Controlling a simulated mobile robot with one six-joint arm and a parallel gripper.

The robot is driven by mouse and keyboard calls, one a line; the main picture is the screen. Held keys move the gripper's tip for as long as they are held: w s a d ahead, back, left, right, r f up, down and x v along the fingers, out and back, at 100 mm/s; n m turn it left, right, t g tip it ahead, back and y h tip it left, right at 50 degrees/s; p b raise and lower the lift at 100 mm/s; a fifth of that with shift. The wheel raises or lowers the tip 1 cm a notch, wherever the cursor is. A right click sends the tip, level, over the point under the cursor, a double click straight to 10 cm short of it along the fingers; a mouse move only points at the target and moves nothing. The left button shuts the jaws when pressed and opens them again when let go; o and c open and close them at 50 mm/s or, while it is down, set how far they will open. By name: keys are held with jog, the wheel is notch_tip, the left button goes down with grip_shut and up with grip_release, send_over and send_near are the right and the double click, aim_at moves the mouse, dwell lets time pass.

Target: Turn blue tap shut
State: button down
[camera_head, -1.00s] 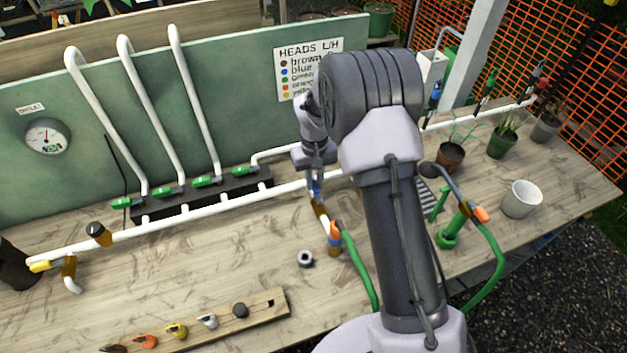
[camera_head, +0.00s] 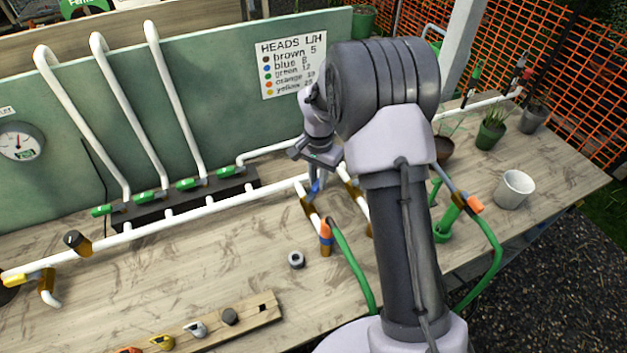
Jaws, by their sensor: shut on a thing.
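The blue tap (camera_head: 314,188) sits on the short branch that comes off the white pipe, near the middle of the bench. Its blue handle shows slanted just under my gripper (camera_head: 317,178). My gripper reaches down from above with its jaws shut on the blue handle. The fingertips are small in this view, and the arm hides part of the area to the right of the tap. An orange hose connector (camera_head: 325,230) with a green hose joins the lower end of this branch.
Green taps (camera_head: 187,184) line the black manifold at the left. A grey ring (camera_head: 296,260) lies on open bench in front. A wooden rack (camera_head: 262,309) holds coloured heads at the front. A white pot (camera_head: 514,189) stands at the right.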

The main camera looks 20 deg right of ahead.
jog(key=shift+s+d+m+b, duration=0.2)
jog(key=shift+s+m+b, duration=0.3)
jog(key=shift+m, duration=0.7)
jog(key=shift+s+d+m+b, duration=0.25)
jog(key=shift+s+m+b, duration=0.25)
jog(key=shift+m, duration=0.7)
jog(key=shift+s+d+m+b, duration=0.2)
jog(key=shift+s+m+b, duration=0.3)
jog(key=shift+m, duration=0.7)
jog(key=shift+w, duration=0.1)
jog(key=c, duration=1.4)
grip_release()
jog(key=shift+o, duration=0.2)
notch_tip(320, 180, up, 18)
jog(key=p, duration=0.5)
jog(key=shift+f, duration=0.25)
